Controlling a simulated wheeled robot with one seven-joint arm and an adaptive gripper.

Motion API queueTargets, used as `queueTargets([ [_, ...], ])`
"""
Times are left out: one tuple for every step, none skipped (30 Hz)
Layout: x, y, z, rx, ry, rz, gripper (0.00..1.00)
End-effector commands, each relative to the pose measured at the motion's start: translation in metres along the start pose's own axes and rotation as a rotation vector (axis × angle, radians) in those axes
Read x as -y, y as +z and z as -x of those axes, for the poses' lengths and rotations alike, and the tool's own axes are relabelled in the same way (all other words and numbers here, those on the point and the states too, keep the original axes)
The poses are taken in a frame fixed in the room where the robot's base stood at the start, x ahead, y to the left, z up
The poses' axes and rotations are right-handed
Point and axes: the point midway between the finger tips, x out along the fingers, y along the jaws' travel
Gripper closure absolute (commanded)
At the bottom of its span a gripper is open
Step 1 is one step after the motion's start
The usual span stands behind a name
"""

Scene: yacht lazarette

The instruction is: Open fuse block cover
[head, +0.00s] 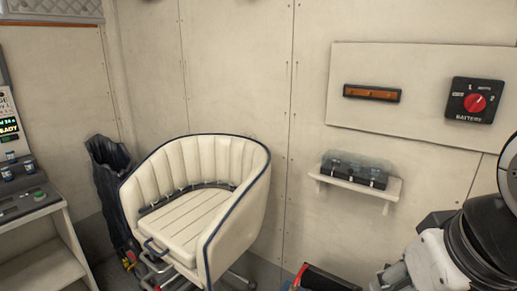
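A black block with a clear, smoky cover (357,164), which looks like the fuse block, sits on a small white wall shelf (393,187) right of centre in the head view. The cover appears to lie down over the block, though its exact position is hard to tell at this size. Small dark tabs show along the block's front. Parts of my arm show at the lower right, apart from the shelf in the picture. My gripper is not in view.
Above the shelf, a white panel (425,65) holds an orange-brown bar (371,93) and a red battery switch (474,103). A cream chair (190,205) stands left, beside a dark bag (108,165). A red and black object (325,281) lies at the bottom edge.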

Motion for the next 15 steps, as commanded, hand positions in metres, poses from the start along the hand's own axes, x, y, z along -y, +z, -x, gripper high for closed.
queueTargets([
  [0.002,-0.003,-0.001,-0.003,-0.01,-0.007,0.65],
  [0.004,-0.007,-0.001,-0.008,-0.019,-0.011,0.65],
  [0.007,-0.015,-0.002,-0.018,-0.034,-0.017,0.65],
  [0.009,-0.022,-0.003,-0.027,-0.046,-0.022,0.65],
  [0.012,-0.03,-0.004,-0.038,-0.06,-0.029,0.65],
  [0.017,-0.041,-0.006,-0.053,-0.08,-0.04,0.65],
  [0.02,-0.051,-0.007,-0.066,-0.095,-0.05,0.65],
  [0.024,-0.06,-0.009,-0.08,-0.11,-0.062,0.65],
  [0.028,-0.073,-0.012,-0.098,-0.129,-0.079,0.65],
  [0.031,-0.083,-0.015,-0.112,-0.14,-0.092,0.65],
  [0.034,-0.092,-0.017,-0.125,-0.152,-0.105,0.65],
  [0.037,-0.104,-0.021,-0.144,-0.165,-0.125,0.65],
  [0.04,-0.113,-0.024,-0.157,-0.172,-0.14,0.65],
  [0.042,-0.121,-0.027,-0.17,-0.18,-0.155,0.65],
  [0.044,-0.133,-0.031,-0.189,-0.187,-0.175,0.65],
])
